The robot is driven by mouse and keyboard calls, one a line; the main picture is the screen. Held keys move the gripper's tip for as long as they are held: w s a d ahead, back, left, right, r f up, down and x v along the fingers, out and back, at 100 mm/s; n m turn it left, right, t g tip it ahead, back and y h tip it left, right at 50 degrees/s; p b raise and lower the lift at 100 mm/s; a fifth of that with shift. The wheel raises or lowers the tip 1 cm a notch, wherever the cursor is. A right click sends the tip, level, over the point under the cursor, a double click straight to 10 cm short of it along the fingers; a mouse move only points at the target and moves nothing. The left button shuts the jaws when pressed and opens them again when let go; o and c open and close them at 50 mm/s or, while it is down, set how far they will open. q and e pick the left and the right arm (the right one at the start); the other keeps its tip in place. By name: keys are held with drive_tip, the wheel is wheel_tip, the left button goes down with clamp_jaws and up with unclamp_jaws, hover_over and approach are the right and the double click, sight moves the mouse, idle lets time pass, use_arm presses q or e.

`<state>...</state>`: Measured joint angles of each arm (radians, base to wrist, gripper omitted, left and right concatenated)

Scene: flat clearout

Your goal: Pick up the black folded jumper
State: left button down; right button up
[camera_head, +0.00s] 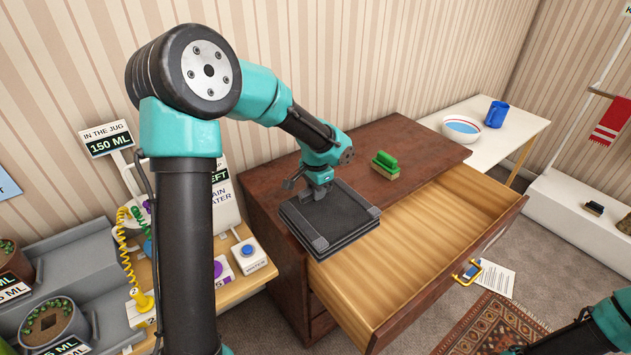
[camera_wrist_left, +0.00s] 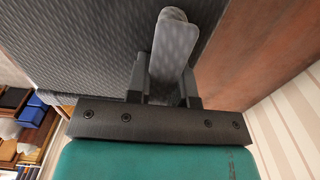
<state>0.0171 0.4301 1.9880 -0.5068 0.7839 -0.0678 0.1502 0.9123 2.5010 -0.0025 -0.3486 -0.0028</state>
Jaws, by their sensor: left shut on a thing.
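The black folded jumper (camera_head: 350,222) is a flat, dark square stack at the front edge of the dresser top, partly over the open drawer. My left gripper (camera_head: 318,192) points down at its back edge and is shut on it. In the left wrist view the dark ribbed cloth of the jumper (camera_wrist_left: 80,45) fills the upper left, against the grey finger of my left gripper (camera_wrist_left: 172,50). I cannot tell whether the jumper is clear of the wood. Part of my right arm shows at the bottom right of the head view, with its jaws out of sight.
The wooden dresser (camera_head: 400,140) has its top drawer (camera_head: 430,240) pulled out and its visible inside is bare. A green brush (camera_head: 385,163) lies on the dresser top. A blue-button box (camera_head: 248,254) stands left.

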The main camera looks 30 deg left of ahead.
use_arm(q)
drive_tip(key=shift+s+d, duration=0.25)
drive_tip(key=shift+s, duration=0.15)
